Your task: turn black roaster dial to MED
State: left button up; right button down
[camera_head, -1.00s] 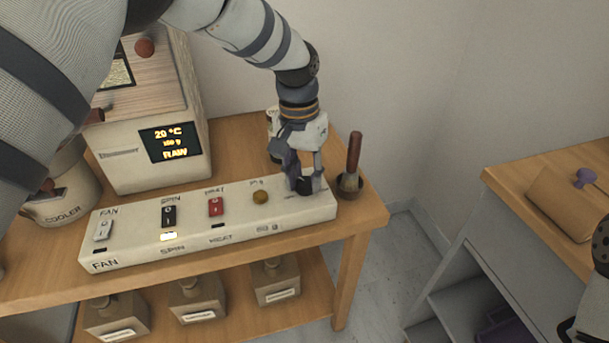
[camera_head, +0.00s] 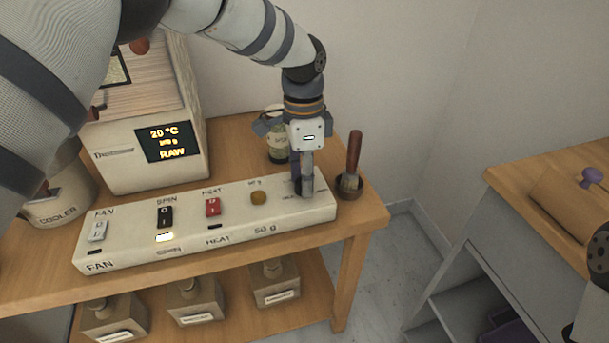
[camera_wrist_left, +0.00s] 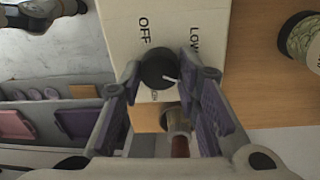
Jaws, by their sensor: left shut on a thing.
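The black dial (camera_wrist_left: 158,68) sits on the right end of the white control panel (camera_head: 120,254), beside the OFF and LOW labels in the wrist view. Its white pointer mark (camera_wrist_left: 172,80) points right and slightly down in that view, and another label by the dial is partly covered. My left gripper (camera_head: 307,190) comes down from above and is shut on the dial, one finger on each side. The gripper hides the dial in the head view. My right gripper is not seen; only part of my right arm shows at the right edge.
A brown-handled tool in a small cup (camera_head: 350,185) stands close right of the gripper. A labelled jar (camera_head: 278,143) is behind. The roaster display (camera_head: 169,143) reads 20 °C and RAW.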

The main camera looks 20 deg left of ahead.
pick_arm(q)
jog(key=shift+f+m, duration=0.15)
jog(key=shift+m, duration=0.65)
jog(key=shift+s, duration=0.1)
jog(key=o, duration=1.2)
jog(key=r, duration=0.8)
jog(key=w+r, duration=0.1)
jog(key=r, duration=0.3)
jog(key=shift+a, duration=0.1)
